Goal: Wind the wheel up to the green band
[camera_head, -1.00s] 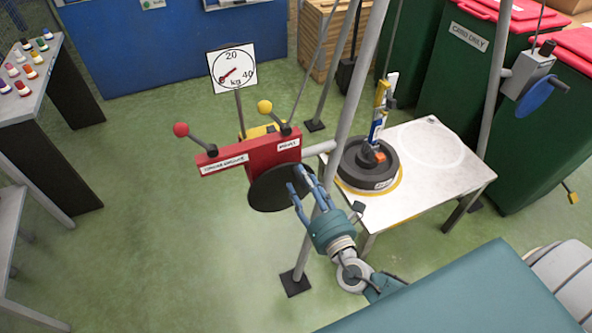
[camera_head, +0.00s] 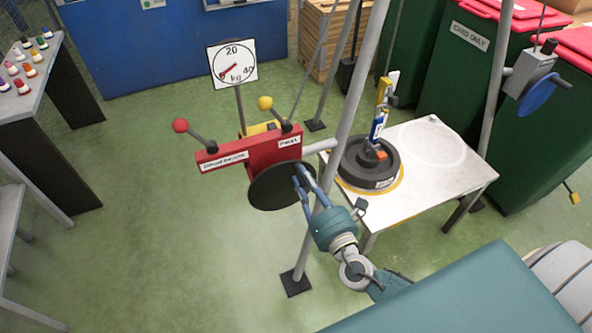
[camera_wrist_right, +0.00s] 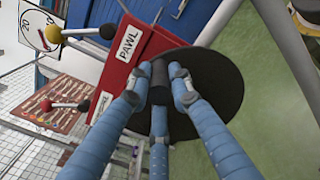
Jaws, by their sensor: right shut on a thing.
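The wheel (camera_head: 275,190) is a black disc on the front of a red winch housing (camera_head: 250,152) with a lever labelled PAWL. It also shows in the right wrist view (camera_wrist_right: 222,85). My right gripper (camera_head: 305,172) is at the wheel's right edge. In the right wrist view its blue fingers are closed around a dark handle (camera_wrist_right: 159,73) in front of the disc. A white dial (camera_head: 232,63) marked 20, 40 and kg stands behind the winch, with a red needle. I cannot make out a green band. My left gripper is out of view.
A black round weight (camera_head: 368,170) with a yellow and blue hook device above it sits on a white table (camera_head: 425,190). Grey poles (camera_head: 350,100) stand beside the winch. Green bins with red lids are at the right.

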